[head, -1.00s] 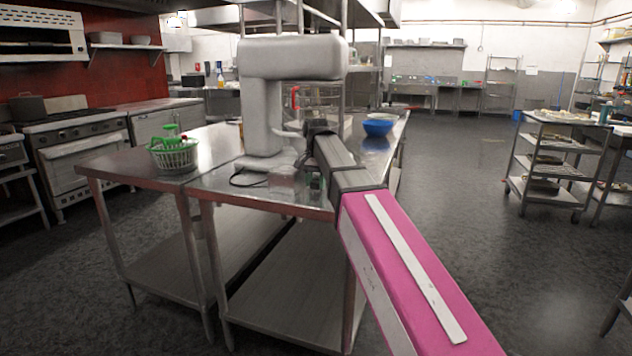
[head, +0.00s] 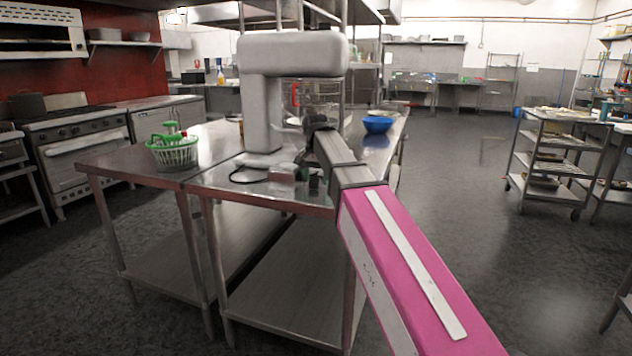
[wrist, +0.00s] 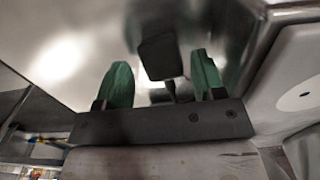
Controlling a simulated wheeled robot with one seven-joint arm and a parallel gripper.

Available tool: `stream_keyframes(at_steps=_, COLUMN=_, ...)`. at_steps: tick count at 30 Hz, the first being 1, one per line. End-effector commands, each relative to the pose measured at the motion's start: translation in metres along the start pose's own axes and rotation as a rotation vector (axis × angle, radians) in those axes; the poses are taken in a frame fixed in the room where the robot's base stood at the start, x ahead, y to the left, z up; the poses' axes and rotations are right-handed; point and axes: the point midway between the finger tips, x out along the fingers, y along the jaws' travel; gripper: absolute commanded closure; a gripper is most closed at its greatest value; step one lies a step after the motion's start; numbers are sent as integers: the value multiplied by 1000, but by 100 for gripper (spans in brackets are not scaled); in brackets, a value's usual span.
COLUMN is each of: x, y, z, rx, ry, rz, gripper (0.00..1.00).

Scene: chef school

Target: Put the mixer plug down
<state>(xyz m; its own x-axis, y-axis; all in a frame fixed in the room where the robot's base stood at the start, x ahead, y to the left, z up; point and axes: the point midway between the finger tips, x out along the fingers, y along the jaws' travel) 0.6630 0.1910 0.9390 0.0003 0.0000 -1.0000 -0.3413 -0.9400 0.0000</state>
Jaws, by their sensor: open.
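The mixer (head: 262,98) is a large pale grey stand mixer on the steel table (head: 215,180). A black cord (head: 245,178) loops on the tabletop at its foot. My gripper (wrist: 158,85) is low beside the mixer's base, over the table's front part, with green fingertips spread apart. A dark block, seemingly the mixer plug (wrist: 160,57), shows between the fingertips in the wrist view, with gaps on both sides. Whether it rests fully on the steel is unclear. In the head view my arm hides most of the gripper, and I cannot make out the plug.
A green salad spinner (head: 173,150) stands on the adjoining table at left. A blue bowl (head: 378,124) sits further back on the right of the tabletop. The floor at right is open up to a shelved cart (head: 545,160).

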Motion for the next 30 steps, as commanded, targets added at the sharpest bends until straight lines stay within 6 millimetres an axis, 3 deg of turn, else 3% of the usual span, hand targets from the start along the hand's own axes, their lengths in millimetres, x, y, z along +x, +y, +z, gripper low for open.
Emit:
stream_keyframes(at_steps=18, x=-105, y=-1, z=-1, rx=0, ry=1, rz=-1, gripper=37)
stream_keyframes(at_steps=30, x=-121, y=0, z=0, rx=0, ry=0, rz=0, gripper=37)
